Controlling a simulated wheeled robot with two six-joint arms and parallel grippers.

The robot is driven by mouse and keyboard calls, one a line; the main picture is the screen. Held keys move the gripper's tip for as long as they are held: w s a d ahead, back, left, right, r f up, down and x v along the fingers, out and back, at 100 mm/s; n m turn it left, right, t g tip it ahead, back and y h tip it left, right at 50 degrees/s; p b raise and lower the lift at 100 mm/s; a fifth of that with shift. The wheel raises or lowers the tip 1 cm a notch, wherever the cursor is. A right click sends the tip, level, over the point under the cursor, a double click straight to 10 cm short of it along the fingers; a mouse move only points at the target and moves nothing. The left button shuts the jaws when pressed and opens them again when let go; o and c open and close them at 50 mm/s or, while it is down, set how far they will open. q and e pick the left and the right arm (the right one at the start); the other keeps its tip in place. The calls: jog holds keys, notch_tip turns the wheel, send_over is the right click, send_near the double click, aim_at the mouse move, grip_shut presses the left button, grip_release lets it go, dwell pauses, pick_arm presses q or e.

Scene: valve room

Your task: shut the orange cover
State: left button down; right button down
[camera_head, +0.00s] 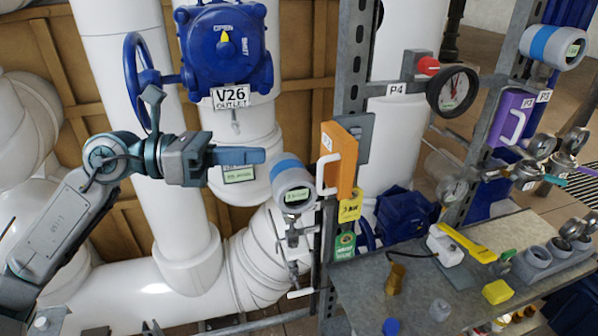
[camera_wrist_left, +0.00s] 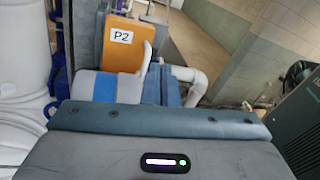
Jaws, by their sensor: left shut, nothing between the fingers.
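The orange cover (camera_head: 340,158), with a white handle on its left edge, is on the grey metal post. It stands out at an angle from the grey plate (camera_head: 364,138) behind it, so it looks at least partly open. In the left wrist view the orange cover (camera_wrist_left: 122,44) shows its P2 label and part of the white handle. My left gripper (camera_head: 262,156) is shut and empty. In the head view it points right, with its tips left of the cover and a visible gap between them. My right gripper is not in view.
A grey gauge with a blue band (camera_head: 292,184) is just below and right of my left gripper's tips. A blue valve actuator (camera_head: 225,48) is above the gripper. A purple cover (camera_head: 512,116) hangs at the right. A bench (camera_head: 365,292) with loose parts stands at lower right.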

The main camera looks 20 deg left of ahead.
aim_at(283, 187)
pick_arm(q)
jog(key=shift+w+d+f+m+y+p, duration=0.25)
jog(key=shift+w+d+f+y+p, duration=0.3)
jog(key=shift+d+p, duration=0.25)
jog(key=shift+w+d+f+m+y+p, duration=0.3)
jog(key=shift+w+d+f+y+p, duration=0.15)
jog(key=shift+d+y+p, duration=0.3)
jog(key=shift+w+d+f+m+y+p, duration=0.25)
jog(key=shift+w+d+f+y+p, duration=0.2)
jog(key=shift+d+f+p, duration=0.35)
jog(key=shift+p+x, duration=0.55)
jog(key=shift+x, duration=0.5)
